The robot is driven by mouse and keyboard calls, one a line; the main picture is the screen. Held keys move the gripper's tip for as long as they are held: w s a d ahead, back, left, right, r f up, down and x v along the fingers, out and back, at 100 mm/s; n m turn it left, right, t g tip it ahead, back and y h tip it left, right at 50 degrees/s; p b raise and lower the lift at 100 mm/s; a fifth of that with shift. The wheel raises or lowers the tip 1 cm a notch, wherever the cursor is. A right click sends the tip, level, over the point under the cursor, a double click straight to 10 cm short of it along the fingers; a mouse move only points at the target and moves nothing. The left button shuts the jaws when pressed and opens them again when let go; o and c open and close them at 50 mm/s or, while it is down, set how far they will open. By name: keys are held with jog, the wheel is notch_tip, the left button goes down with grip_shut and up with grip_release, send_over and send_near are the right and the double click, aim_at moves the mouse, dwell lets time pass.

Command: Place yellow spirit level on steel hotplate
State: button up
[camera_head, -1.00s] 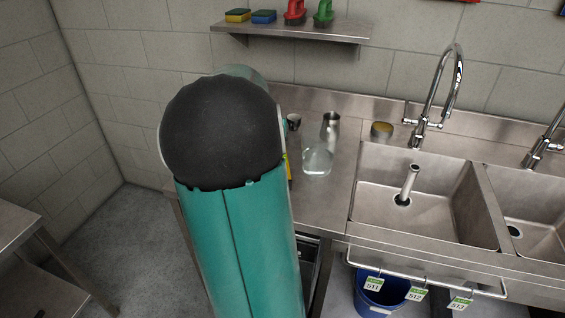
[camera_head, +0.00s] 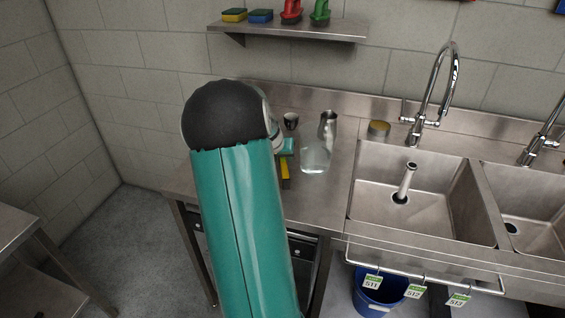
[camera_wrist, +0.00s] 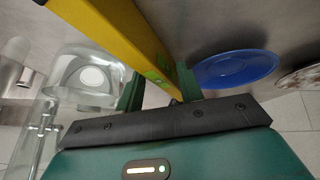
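The yellow spirit level (camera_wrist: 130,35) runs diagonally between the two green fingers of my gripper (camera_wrist: 160,90) in the wrist view. Both fingers appear to press on its sides. In the head view a short yellow piece of the level (camera_head: 285,171) shows just below my gripper (camera_head: 286,147), over the left part of the steel counter. My arm hides the rest of it. I cannot make out a steel hotplate in either view; my arm covers part of the counter's left side.
A clear glass jar (camera_head: 315,157) stands right of my gripper, close by. A metal shaker (camera_head: 329,122), a dark cup (camera_head: 291,121) and a yellowish tin (camera_head: 378,129) stand behind. The sink (camera_head: 425,195) lies right. A blue plate (camera_wrist: 235,68) shows in the wrist view.

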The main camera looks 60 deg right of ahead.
aim_at(280, 159)
grip_shut()
dwell(0.3)
jog(key=shift+w+r, duration=0.1)
jog(key=shift+r, duration=0.4)
notch_tip(280, 159, up, 3)
jog(key=shift+a+f, duration=0.1)
jog(key=shift+f, duration=0.1)
jog(key=w+a+r, duration=0.5)
jog(key=a+r, duration=0.4)
jog(key=a, duration=0.3)
jog(key=shift+a+r, duration=0.25)
jog(key=shift+a, duration=0.15)
